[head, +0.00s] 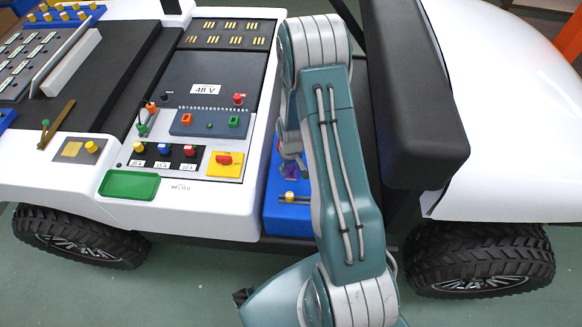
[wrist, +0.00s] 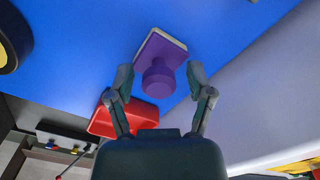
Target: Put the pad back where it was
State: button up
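The pad is a purple block with a round purple knob and a pale edge. In the wrist view the pad (wrist: 158,66) shows against a blue surface (wrist: 85,50), ahead of my gripper. My gripper (wrist: 160,88) is open, with one finger on each side of the knob and a visible gap on both sides. In the head view my gripper (head: 291,165) is low beside the cart's control panel, above a blue box (head: 287,218). My arm hides most of that spot, and the pad is not clear there.
In the wrist view a red tray-like part (wrist: 112,120) lies near the left finger. In the head view a yellow knob (head: 290,197) stands on the blue box. The white cart panel with a green tray (head: 129,185) is to the left, a dark seat (head: 410,100) to the right.

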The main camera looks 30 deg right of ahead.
jog(key=s+a+r+t, duration=0.1)
jog(key=a+r, duration=0.1)
jog(key=r, duration=1)
jog(key=s+a+r+t, duration=0.1)
jog(key=a+r, duration=0.1)
jog(key=r, duration=0.9)
jog(key=s+a+r+t, duration=0.1)
jog(key=s+a+r, duration=0.3)
jog(key=s+r, duration=0.4)
jog(key=s+a+r+t, duration=0.2)
jog(key=s+a+r, duration=0.2)
jog(key=s+r, duration=0.5)
jog(key=shift+a+t, duration=0.3)
jog(key=shift+a, duration=0.05)
